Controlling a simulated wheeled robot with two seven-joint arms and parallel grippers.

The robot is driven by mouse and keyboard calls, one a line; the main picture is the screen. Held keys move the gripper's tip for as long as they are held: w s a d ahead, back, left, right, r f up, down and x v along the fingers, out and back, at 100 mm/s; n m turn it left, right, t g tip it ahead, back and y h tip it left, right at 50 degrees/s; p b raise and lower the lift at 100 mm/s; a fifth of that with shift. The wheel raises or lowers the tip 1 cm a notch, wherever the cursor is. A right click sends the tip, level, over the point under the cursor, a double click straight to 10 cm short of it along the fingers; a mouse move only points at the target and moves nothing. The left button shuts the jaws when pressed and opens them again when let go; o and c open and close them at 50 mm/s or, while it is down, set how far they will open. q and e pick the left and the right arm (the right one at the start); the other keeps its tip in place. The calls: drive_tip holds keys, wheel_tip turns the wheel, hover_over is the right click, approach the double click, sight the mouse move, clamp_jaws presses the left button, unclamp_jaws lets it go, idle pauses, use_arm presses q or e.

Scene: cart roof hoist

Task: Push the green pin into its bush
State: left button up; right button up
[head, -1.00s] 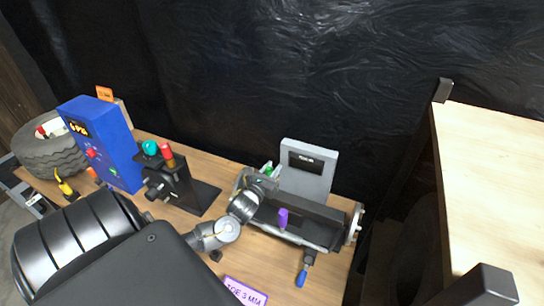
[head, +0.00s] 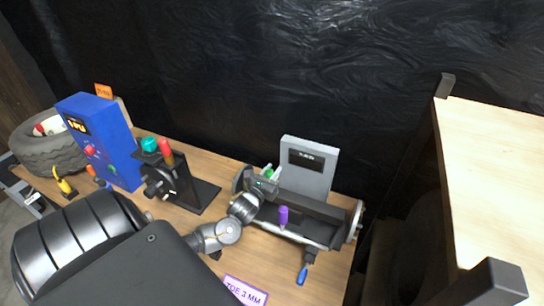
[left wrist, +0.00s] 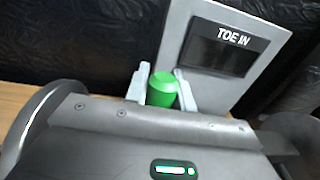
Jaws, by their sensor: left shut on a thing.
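The green pin (head: 268,173) stands at the left end of the dark axle rig, in front of the grey panel. In the left wrist view the pin (left wrist: 161,90) sits between the two pale fingers of my left gripper (left wrist: 160,88), its rounded green top showing. My left gripper (head: 267,179) is shut on it, with my arm coming in from the lower left. The lower part of the pin and its bush are hidden by my gripper, so I cannot tell how deep it sits. My right gripper is not in view.
The grey "TOE IN" panel (head: 308,168) rises behind the pin. A purple pin (head: 283,217) and a blue-handled tool (head: 302,275) are at the rig's front. A black stand (head: 182,185), blue box (head: 98,140) and tyre (head: 45,150) stand left. A pale tabletop (head: 500,180) is at right.

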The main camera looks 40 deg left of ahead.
use_arm(q)
drive_tip(key=shift+f, duration=0.25)
drive_tip(key=o, duration=1.1)
drive_tip(key=shift+c, duration=0.2)
drive_tip(key=b+v, duration=0.2)
drive_tip(key=v, duration=0.8)
drive_tip(key=shift+s, duration=0.4)
drive_tip(key=shift+d, duration=0.2)
